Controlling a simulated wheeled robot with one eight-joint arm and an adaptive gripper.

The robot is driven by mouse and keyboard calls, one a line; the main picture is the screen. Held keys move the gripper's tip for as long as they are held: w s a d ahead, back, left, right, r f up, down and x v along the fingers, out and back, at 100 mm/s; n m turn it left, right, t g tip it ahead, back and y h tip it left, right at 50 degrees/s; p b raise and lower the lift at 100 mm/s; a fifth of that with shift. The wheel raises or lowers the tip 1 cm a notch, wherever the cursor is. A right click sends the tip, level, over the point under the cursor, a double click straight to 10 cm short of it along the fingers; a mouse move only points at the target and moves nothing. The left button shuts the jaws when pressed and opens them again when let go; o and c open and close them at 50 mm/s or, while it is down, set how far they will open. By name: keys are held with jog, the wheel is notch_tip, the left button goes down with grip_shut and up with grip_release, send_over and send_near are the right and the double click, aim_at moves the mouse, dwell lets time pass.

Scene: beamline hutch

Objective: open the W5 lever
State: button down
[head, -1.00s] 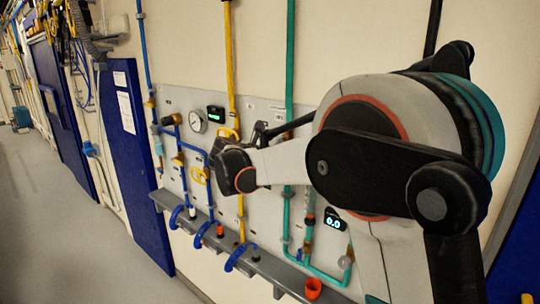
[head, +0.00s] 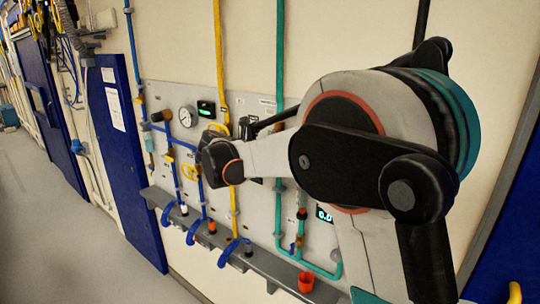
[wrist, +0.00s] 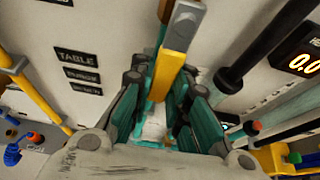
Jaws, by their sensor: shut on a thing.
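In the wrist view, a yellow lever handle (wrist: 176,52) with a pale grey end stands between the teal fingers of my gripper (wrist: 160,88). The fingers are shut on it, one on each side. The base of the lever is partly hidden by the fingers. I cannot read a W5 tag on it. In the head view, my arm covers the middle of the valve panel (head: 262,210) and hides the held lever.
A black label reading TABLE (wrist: 77,57) is left of the fingers. A lit readout (wrist: 298,52) and a dark pipe (wrist: 262,45) are to the right. A ledge (head: 265,265) with blue hoses and a red cup (head: 306,282) runs below the panel.

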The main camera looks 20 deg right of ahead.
jog(key=c, duration=1.5)
grip_release()
jog(key=v, duration=1.2)
jog(key=shift+f, duration=0.1)
